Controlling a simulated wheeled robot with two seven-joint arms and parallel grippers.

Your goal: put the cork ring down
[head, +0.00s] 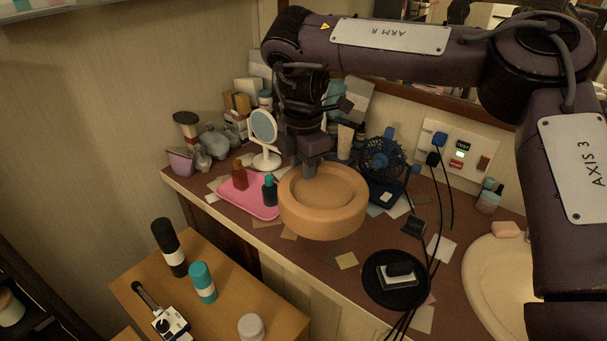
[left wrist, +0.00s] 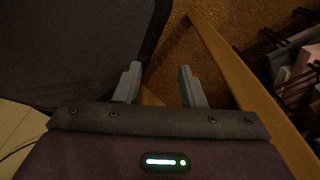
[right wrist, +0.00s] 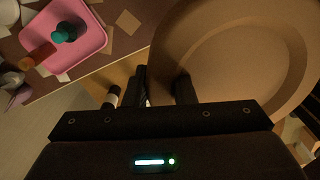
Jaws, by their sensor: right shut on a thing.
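The cork ring (head: 323,218) is a thick, round, tan ring with a sunken middle, and it looks roughly level. My right gripper (head: 312,168) is shut on its far rim from above. In the head view the ring covers part of the counter, right of the pink tray; I see no clear contact with the counter. In the right wrist view the ring (right wrist: 230,50) fills the upper right, its rim between the fingers (right wrist: 163,88). My left gripper (left wrist: 160,85) is open and empty in the left wrist view; it does not show in the head view.
The pink tray (head: 236,205) holds a red-brown and a teal-capped bottle. A round mirror (head: 264,128), a blue fan (head: 382,160) and cables stand behind. A black round mat (head: 377,290) and a basin (head: 495,275) are to the right. Paper squares litter the counter.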

